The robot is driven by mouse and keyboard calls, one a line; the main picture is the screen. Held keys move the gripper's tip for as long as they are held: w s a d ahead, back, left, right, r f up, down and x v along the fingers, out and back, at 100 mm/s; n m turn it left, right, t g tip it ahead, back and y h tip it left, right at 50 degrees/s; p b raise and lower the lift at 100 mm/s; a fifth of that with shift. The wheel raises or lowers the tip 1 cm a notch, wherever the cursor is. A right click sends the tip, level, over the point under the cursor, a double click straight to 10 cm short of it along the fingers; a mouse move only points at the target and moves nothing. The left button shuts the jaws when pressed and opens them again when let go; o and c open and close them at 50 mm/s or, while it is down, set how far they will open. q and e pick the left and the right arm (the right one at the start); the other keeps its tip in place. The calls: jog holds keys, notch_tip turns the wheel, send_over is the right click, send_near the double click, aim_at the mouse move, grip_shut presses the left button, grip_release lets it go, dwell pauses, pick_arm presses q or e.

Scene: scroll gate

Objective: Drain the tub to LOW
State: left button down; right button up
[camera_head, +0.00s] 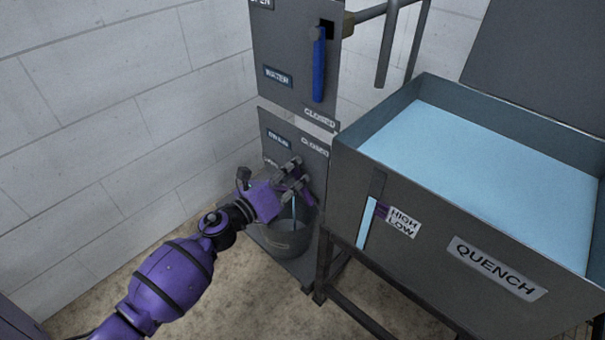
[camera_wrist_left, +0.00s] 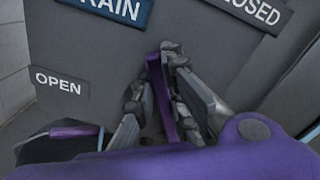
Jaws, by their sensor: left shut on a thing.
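The dark grey tub (camera_head: 345,180) marked QUENCH holds light blue water (camera_head: 480,165). Its front sight gauge (camera_head: 366,224) is light blue to about the purple marks beside the HIGH/LOW label (camera_head: 402,223); the exact level is hard to read. The drain panel (camera_head: 268,122) has a DRAIN plate (camera_wrist_left: 108,10), an OPEN plate (camera_wrist_left: 59,83) at left and a CLOSED plate (camera_wrist_left: 252,12) at upper right. My left gripper (camera_head: 297,178) is shut on the purple drain lever (camera_wrist_left: 160,85), seen between its fingers in the wrist view. My right gripper is out of view.
A grey bucket (camera_head: 288,241) stands below the drain panel, with a thin light blue strip above it. A blue water lever (camera_head: 319,68) hangs on the upper panel (camera_head: 285,45). The tub's frame legs (camera_head: 322,265) stand close right of my left gripper.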

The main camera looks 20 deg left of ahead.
pick_arm(q)
jog(key=shift+w+a+f+n+b, duration=0.2)
jog(key=shift+a+f+n, duration=0.45)
jog(key=shift+n, duration=0.45)
jog(key=shift+w+a+f+n+b, duration=0.1)
jog(key=shift+w+a+f+n, duration=0.15)
jog(key=shift+a+f+n, duration=0.65)
jog(key=shift+d+r+n, duration=0.2)
jog(key=shift+d+n, duration=0.05)
jog(key=shift+n, duration=0.05)
jog(key=c, duration=1.8)
grip_release()
jog(key=shift+o, duration=0.2)
jog(key=v, duration=1.2)
jog(key=shift+r, duration=0.1)
